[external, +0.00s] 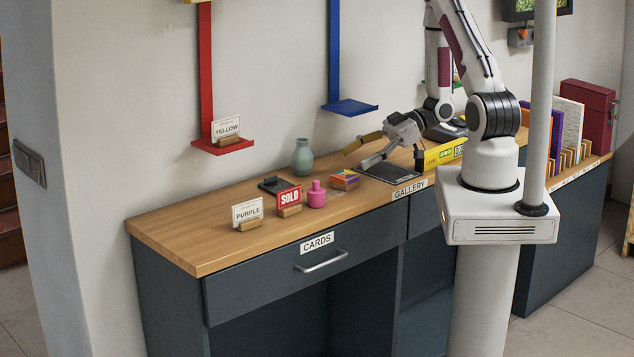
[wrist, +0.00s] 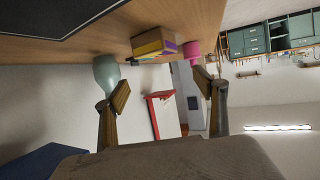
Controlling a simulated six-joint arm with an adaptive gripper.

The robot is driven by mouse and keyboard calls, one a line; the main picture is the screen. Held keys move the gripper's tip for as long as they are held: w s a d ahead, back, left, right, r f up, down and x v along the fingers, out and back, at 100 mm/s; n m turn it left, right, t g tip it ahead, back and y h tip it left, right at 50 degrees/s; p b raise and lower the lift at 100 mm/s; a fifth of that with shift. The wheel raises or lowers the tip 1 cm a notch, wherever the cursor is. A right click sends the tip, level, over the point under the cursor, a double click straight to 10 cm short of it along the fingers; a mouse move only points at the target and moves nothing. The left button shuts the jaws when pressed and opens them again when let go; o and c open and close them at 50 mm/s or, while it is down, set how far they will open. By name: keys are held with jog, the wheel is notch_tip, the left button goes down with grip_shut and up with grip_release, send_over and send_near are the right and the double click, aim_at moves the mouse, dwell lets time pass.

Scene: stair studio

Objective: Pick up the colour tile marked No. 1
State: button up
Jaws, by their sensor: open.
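No tile with a readable No. 1 shows. A small block or stack coloured orange, yellow and purple (external: 345,180) lies on the wooden counter; I cannot tell whether it is made of tiles. It also shows at the top middle of the wrist view (wrist: 153,43), where the picture is rolled and the counter is at the top. My gripper (external: 361,155) is open and empty, low over the counter beside a dark mat, to the right of the block and apart from it. Both fingers show in the wrist view (wrist: 161,86), spread wide.
A green vase (external: 303,157), pink bottle (external: 316,195), SOLD card (external: 289,197), PURPLE card (external: 247,213) and black object (external: 279,186) stand nearby. The dark mat (external: 388,171) and yellow level (external: 444,154) are near my gripper. Red (external: 222,146) and blue (external: 350,107) wall shelves overhang. The counter's left end is clear.

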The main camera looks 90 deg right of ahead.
aim_at(346, 174)
jog(key=shift+f, duration=0.1)
dwell(0.3)
jog(key=shift+f, duration=1.5)
jog(key=shift+x, duration=1.5)
jog(key=c, duration=1.5)
